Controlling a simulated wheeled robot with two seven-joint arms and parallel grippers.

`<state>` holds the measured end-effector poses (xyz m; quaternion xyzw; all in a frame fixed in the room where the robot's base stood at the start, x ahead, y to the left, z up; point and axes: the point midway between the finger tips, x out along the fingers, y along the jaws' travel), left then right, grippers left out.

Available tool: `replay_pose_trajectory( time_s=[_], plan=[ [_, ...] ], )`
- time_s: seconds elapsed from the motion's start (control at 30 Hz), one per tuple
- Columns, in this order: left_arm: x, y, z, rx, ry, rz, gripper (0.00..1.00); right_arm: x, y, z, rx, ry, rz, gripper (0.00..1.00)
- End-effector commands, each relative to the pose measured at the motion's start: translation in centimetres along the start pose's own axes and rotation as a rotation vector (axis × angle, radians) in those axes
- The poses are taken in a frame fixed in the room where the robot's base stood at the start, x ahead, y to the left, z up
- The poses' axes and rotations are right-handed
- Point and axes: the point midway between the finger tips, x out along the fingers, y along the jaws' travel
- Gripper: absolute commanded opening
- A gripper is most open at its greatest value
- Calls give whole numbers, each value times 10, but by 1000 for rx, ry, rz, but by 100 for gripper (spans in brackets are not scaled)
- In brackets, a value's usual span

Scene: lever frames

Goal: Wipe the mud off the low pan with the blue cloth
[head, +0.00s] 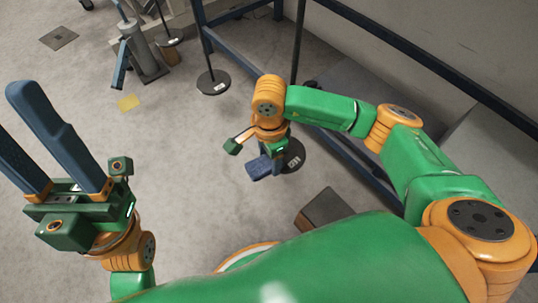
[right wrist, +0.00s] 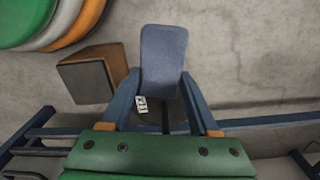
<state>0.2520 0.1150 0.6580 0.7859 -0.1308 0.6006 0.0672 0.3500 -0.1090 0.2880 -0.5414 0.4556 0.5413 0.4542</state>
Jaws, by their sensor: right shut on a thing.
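The blue cloth (head: 259,168) is a folded pad between the fingers of my right gripper (head: 270,156), which is shut on it above the floor. In the right wrist view the cloth (right wrist: 163,55) sticks out past the fingertips of that gripper (right wrist: 159,84). Just beside and below it in the head view is a dark round disc (head: 294,155) with a white label, partly hidden by the gripper. I cannot tell whether this is the low pan, and I make out no mud. My left gripper (head: 14,112) is open and empty at the left.
A brown box (head: 325,207) stands on the floor near my right arm; it also shows in the right wrist view (right wrist: 90,74). Another dark labelled disc (head: 213,82) with a post stands farther back. Blue frame rails (head: 400,57) run along the right. The grey floor (head: 185,150) between is clear.

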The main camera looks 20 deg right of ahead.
Motion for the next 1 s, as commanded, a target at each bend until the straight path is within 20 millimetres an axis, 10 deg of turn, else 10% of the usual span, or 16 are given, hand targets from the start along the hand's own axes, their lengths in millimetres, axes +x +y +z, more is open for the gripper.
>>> replay_pose_trajectory(
  time_s=[0.53,1.0],
  plan=[
    [46,-2,-13,0,0,0,50,-60,3,18,-2,0,-3,17],
    [44,-2,-12,0,0,0,50,-59,3,19,0,-1,-2,17]
  ],
)
